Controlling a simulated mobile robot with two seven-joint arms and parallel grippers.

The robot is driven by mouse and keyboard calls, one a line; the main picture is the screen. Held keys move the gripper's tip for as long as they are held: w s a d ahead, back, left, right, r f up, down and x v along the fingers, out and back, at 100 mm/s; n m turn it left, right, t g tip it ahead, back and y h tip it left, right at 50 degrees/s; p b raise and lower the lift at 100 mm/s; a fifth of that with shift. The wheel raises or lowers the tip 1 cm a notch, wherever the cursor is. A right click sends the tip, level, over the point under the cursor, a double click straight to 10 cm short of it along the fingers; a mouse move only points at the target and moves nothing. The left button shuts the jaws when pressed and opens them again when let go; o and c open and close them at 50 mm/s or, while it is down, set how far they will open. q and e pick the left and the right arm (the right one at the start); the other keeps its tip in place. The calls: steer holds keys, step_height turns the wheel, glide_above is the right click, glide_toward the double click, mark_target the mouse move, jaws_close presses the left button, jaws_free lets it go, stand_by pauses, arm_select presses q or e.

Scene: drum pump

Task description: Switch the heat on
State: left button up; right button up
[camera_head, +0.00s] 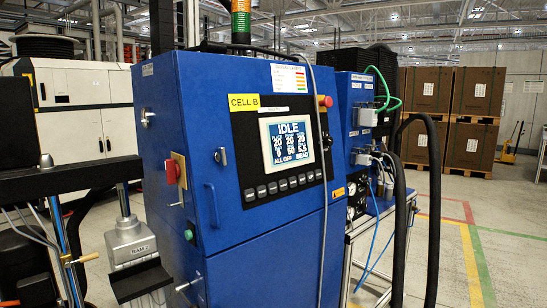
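The blue control cabinet (258,245) labelled CELL B stands in the middle. Its lit screen (287,143) reads IDLE at the top, with rows of numbers including 20, and ALL OFF and BEAD at the bottom. A row of several small grey buttons (284,186) runs below the screen; their markings are too small to read. On the cabinet's left side are a red knob (171,171) on a yellow plate and a green button (188,235). A red button (325,101) sits at the panel's upper right. Neither of my grippers is in view.
A grey RAM 2 cylinder (131,243) and black bars stand close at the left. A grey cable (325,215) hangs down the cabinet front. Thick black hoses (434,215) loop at the right. Floor is open farther right, before stacked brown boxes (470,145).

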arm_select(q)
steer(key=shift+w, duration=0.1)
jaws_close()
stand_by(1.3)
